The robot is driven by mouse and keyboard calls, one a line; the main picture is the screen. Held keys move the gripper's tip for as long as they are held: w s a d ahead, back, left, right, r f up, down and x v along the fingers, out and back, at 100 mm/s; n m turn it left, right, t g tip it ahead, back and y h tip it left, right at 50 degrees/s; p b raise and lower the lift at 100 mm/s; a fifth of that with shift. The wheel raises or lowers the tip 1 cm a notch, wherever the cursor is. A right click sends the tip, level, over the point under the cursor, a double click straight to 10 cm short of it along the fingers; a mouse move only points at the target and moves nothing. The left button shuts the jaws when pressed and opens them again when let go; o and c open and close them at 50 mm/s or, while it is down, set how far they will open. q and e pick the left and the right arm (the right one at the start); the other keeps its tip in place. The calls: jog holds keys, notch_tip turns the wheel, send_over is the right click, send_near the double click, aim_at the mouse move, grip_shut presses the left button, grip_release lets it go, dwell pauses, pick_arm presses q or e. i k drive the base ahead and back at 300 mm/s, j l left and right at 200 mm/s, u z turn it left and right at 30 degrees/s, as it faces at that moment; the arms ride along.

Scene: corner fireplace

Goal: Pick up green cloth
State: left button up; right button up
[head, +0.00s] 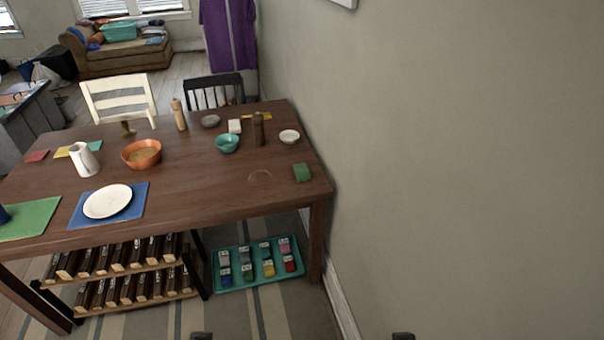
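A small green cloth-like piece (302,173), folded or rolled, sits on the wooden table (190,200) near its right end. A flat green mat (32,218) lies at the table's left front edge, partly cut off by the picture. Only small dark tips of my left gripper (201,336) and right gripper (403,336) show at the bottom edge. Both are well apart from the table top and the green things. Their fingers are too hidden to tell open from shut.
A clear round item (260,177), a white bowl (289,136), a dark mill (258,129) and a teal bowl (227,143) stand near the green piece. A wall (450,150) runs close along the right. A teal tray (230,285) and bottle rack (120,275) sit below.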

aim_at(301, 172)
jog(key=i+z, duration=0.1)
jog(key=z, duration=0.3)
jog(key=i+j+z, duration=0.1)
jog(key=z, duration=0.25)
jog(key=i+j+z, duration=0.1)
jog(key=z, duration=0.3)
jog(key=j+z, duration=0.2)
jog(key=z, duration=0.15)
jog(key=i+j+z, duration=0.2)
jog(key=j, duration=0.3)
jog(key=j+z, duration=0.25)
jog(key=j, duration=0.7)
jog(key=i+j, duration=0.15)
jog(key=j, duration=0.25)
